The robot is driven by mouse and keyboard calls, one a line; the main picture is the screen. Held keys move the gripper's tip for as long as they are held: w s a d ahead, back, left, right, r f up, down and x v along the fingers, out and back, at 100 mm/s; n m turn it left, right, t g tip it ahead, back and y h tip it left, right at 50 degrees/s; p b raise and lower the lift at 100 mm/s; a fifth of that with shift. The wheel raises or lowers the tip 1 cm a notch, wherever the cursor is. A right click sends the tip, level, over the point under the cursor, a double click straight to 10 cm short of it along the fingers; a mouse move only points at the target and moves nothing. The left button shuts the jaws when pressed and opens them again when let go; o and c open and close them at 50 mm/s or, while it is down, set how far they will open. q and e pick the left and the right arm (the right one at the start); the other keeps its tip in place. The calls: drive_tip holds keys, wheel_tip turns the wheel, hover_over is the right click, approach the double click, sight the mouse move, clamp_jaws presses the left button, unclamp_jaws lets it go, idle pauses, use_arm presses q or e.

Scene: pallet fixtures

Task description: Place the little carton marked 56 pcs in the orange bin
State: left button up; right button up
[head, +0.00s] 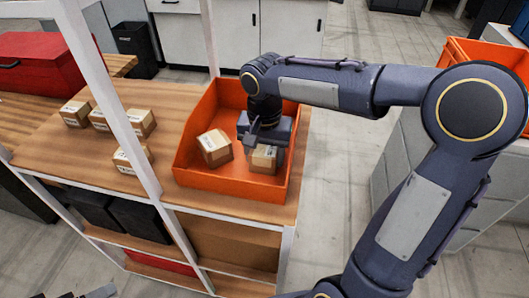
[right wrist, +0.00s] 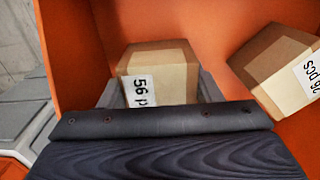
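The little carton (right wrist: 160,75) is brown, with a white label that reads "56 p" before it is cut off by my gripper. It sits between the fingers of my right gripper (right wrist: 160,92), which appear to touch both its sides. In the head view this carton (head: 263,160) is low inside the orange bin (head: 225,182), near its front right; whether it rests on the floor is hard to tell. My right gripper (head: 262,148) reaches down into the bin from above. My left gripper is not clearly in view.
Another carton (head: 215,147) lies in the bin to the left; its label in the right wrist view (right wrist: 283,70) ends in "6 pcs". Several cartons (head: 140,122) stand on the wooden table left of the bin. A white post (head: 115,100) rises in front of them.

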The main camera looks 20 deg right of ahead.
sight(264, 148)
drive_tip(key=o, duration=0.5)
drive_tip(key=shift+c, duration=0.2)
wheel_tip(264, 148, up, 12)
drive_tip(key=s+f+n+t+y, duration=0.1)
drive_tip(key=s+f+n+t, duration=0.1)
drive_tip(key=s+f, duration=0.2)
drive_tip(key=s+f+n+t+y, duration=0.1)
drive_tip(key=s+f+n, duration=0.1)
drive_tip(key=s, duration=0.6)
drive_tip(key=s+f+n+t+y+p, duration=0.1)
drive_tip(key=s+f+t, duration=0.1)
drive_tip(key=s+f, duration=0.3)
drive_tip(key=shift+s+f+n+t+y, duration=0.3)
drive_tip(key=shift+s+n+y, duration=0.1)
drive_tip(key=shift+s, duration=0.05)
